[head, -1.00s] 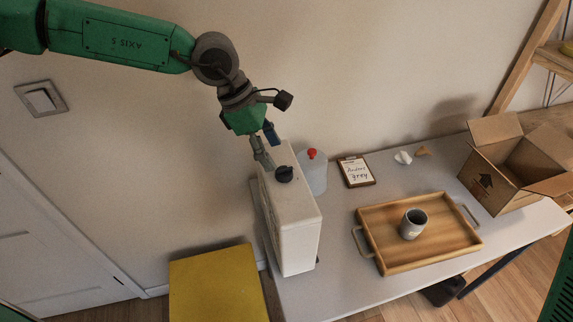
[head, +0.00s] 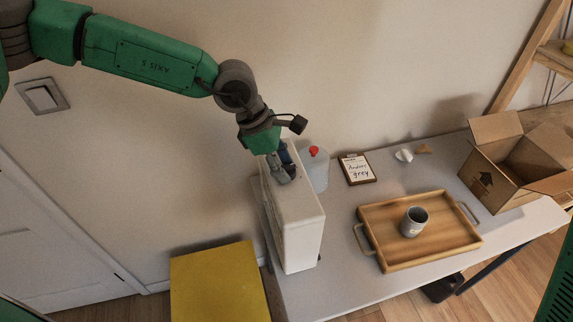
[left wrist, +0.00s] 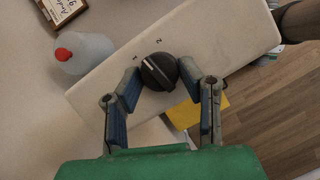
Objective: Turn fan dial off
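The fan is a tall white box (head: 300,235) at the left end of the table. Its round black dial (left wrist: 159,71) sits on the top face, beside small printed marks, in the left wrist view. My left gripper (left wrist: 160,80) is over the top of the fan, with one blue-padded finger on each side of the dial. The fingers are spread about the dial's width and very close to it; firm contact cannot be made out. In the head view my left gripper (head: 281,172) hides most of the dial. My right gripper is not in view.
A translucent bottle with a red cap (head: 314,153) stands close behind the fan. A clipboard (head: 357,170), a wooden tray (head: 398,262) with a grey cup (head: 413,222), and an open cardboard box (head: 487,187) are to the right. A yellow surface (head: 218,285) is at the lower left.

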